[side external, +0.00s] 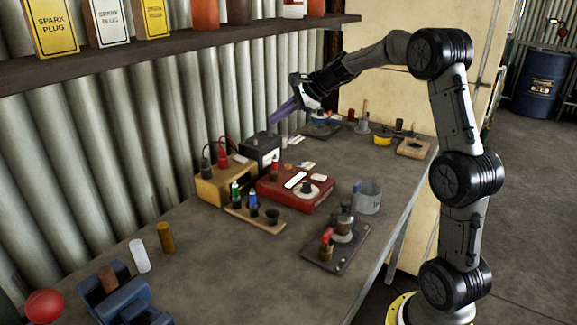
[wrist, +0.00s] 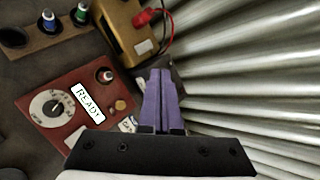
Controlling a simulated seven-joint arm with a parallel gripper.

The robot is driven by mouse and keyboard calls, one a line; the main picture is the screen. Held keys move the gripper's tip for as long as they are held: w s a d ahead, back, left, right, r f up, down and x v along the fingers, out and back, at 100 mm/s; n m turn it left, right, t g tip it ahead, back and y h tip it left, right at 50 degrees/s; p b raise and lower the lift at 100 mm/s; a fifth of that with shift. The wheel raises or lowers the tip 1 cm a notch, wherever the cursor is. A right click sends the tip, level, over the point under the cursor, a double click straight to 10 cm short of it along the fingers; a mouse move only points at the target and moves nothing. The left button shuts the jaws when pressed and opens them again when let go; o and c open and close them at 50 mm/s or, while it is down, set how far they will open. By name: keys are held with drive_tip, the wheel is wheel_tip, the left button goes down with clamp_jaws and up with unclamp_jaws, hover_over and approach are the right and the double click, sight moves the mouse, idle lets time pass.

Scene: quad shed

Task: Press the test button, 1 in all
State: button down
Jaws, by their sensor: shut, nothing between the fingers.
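A red tester box (side external: 290,203) sits on the bench in the side view, with a white label, a round dial and a red-topped knob. In the wrist view the same red tester box (wrist: 62,92) shows a label reading READY (wrist: 87,103), a white dial (wrist: 52,108), a dark-based knob (wrist: 105,75) and a small brass-coloured button (wrist: 120,105). I cannot read which is marked test. My gripper (side external: 272,121) has purple fingers, shut and empty, above the bench behind the box. In the wrist view my gripper (wrist: 160,72) is to the right of the box, not touching it.
A metal cup (side external: 367,197) stands to the right. The corrugated wall (side external: 130,120) is close behind.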

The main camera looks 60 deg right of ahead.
drive_tip(key=m, duration=0.1)
hover_over(288, 166)
wheel_tip(288, 166, down, 4)
drive_tip(key=f, duration=0.1)
drive_tip(key=shift+s+d+r+g, duration=0.15)
drive_tip(key=shift+s+d+g, duration=0.2)
drive_tip(key=shift+d, duration=0.3)
drive_tip(key=shift+f, duration=4.4)
drive_tip(key=shift+s, duration=0.1)
drive_tip(key=shift+f, duration=0.4)
drive_tip(key=shift+f, duration=0.5)
drive_tip(key=shift+r, duration=0.9)
